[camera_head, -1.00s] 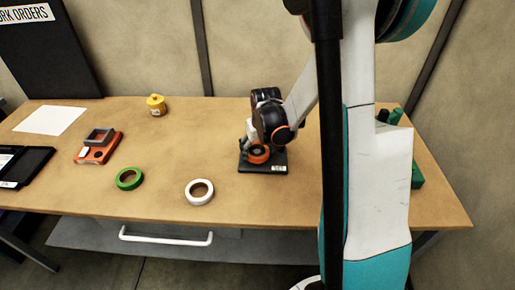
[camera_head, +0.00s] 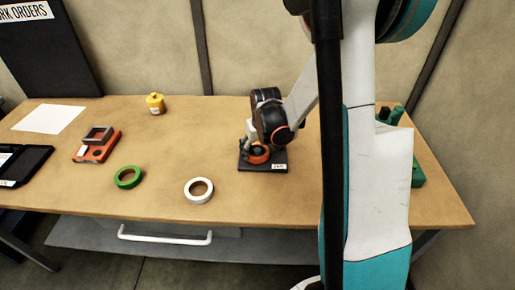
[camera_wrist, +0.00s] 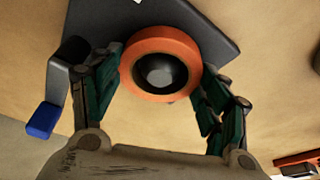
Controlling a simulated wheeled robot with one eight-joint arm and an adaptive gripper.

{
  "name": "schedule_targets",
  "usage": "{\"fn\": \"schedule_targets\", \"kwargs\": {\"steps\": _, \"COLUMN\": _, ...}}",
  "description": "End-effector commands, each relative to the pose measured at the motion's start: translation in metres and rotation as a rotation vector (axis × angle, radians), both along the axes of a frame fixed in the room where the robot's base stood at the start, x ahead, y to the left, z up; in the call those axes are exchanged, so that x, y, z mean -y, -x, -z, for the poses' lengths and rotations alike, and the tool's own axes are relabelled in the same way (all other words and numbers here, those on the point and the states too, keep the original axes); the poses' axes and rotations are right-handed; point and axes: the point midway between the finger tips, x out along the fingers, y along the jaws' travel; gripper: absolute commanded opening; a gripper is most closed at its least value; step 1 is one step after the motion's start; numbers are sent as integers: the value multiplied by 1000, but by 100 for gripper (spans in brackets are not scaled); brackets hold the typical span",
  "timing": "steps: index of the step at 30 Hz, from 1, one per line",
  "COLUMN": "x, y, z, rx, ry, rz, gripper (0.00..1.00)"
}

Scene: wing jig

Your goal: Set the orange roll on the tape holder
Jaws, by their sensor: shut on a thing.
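The orange roll (camera_head: 258,155) is at the dark tape holder (camera_head: 276,164), whose flat base lies on the workbench. My gripper (camera_wrist: 160,77) is shut on the roll, with one finger on each side of it in the wrist view. The roll shows there as an orange ring (camera_wrist: 160,92) over the holder's dark base (camera_wrist: 215,45). A round grey and black shape (camera_wrist: 160,71) shows in its opening and looks like the holder's post. Whether the roll rests on the base cannot be told. My wrist hides part of the holder in the head view.
A white roll (camera_head: 188,190) and a green roll (camera_head: 117,178) lie left of the holder. An orange and grey device (camera_head: 97,150), a yellow container (camera_head: 155,103) and a white sheet (camera_head: 49,118) are farther left. Green items (camera_head: 417,174) stand at the right. Bare bench lies between.

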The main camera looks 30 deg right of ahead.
Motion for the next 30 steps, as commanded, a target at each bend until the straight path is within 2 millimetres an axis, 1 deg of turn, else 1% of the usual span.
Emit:
{"fn": "schedule_targets", "kwargs": {"steps": 3, "x": 0, "y": 0, "z": 3, "rx": 0, "ry": 0, "rz": 0, "gripper": 45}}
{"fn": "schedule_targets", "kwargs": {"steps": 4, "x": 0, "y": 0, "z": 3, "rx": 0, "ry": 0, "rz": 0, "gripper": 71}}
{"fn": "schedule_targets", "kwargs": {"steps": 5, "x": 0, "y": 0, "z": 2, "rx": 0, "ry": 0, "rz": 0, "gripper": 77}}
{"fn": "schedule_targets", "kwargs": {"steps": 17, "x": 0, "y": 1, "z": 0, "rx": 0, "ry": 0, "rz": 0, "gripper": 77}}
{"fn": "schedule_targets", "kwargs": {"steps": 30, "x": -2, "y": 9, "z": -31, "rx": 0, "ry": 0, "rz": 0, "gripper": 77}}
